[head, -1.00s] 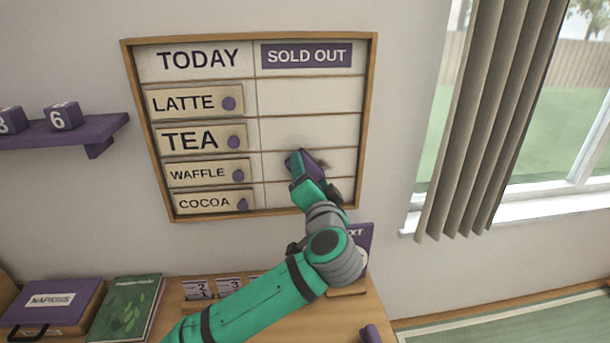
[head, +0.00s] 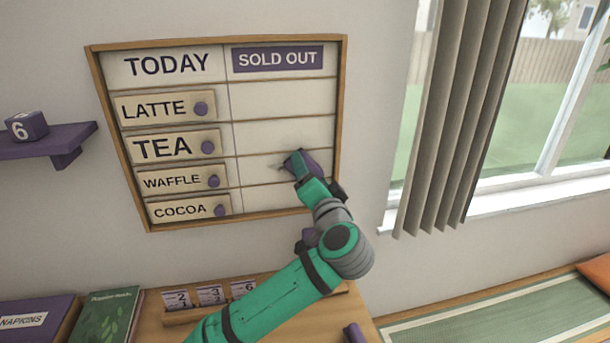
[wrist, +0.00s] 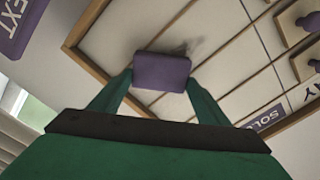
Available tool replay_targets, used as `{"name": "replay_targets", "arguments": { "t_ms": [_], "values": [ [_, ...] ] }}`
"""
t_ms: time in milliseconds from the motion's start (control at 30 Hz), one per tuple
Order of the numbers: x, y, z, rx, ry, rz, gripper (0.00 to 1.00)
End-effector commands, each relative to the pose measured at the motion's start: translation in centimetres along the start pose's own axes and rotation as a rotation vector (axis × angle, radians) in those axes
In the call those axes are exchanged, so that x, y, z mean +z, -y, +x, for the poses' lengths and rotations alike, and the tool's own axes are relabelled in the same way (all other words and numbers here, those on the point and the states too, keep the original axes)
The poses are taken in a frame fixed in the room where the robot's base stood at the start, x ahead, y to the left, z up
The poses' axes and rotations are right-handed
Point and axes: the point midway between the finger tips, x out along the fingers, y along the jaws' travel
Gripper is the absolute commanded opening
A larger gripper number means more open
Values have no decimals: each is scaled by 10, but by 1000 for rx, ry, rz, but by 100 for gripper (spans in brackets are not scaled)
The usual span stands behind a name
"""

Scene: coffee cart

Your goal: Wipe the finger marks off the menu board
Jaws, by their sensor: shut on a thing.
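The menu board (head: 283,99) hangs on the wall in a wooden frame, with TODAY on the left and SOLD OUT on the right. Dark finger marks (head: 279,167) show in the SOLD OUT column, at the WAFFLE row, left of my gripper. In the wrist view the marks (wrist: 182,48) are a grey smudge beside the purple block. My gripper (head: 304,170) is shut on a purple block-shaped wiper (wrist: 161,71), held at the board's lower right. The wiper also shows in the head view (head: 294,163), partly hidden by the fingers. Whether it touches the board I cannot tell.
Plaques with purple knobs, such as the TEA plaque (head: 176,147), fill the left column. A purple shelf (head: 60,142) with a numbered cube is at left. Below are a number-card rack (head: 210,298), a green book (head: 105,315) and a NAPKINS box (head: 30,318). Curtains (head: 455,110) hang at right.

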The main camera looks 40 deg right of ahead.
Motion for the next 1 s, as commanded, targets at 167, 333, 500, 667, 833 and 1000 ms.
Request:
{"name": "replay_targets", "arguments": {
  "t_ms": [167,333,500,667,833,1000],
  "values": [
    [-12,-10,2,3,-2,0,49],
    [-16,-14,3,3,0,2,49],
    [-16,-16,1,4,1,-1,45],
    [-13,-12,1,3,2,1,45],
    [-1,-4,0,1,6,0,45],
    [9,6,0,-2,6,-1,45]
  ]
}}
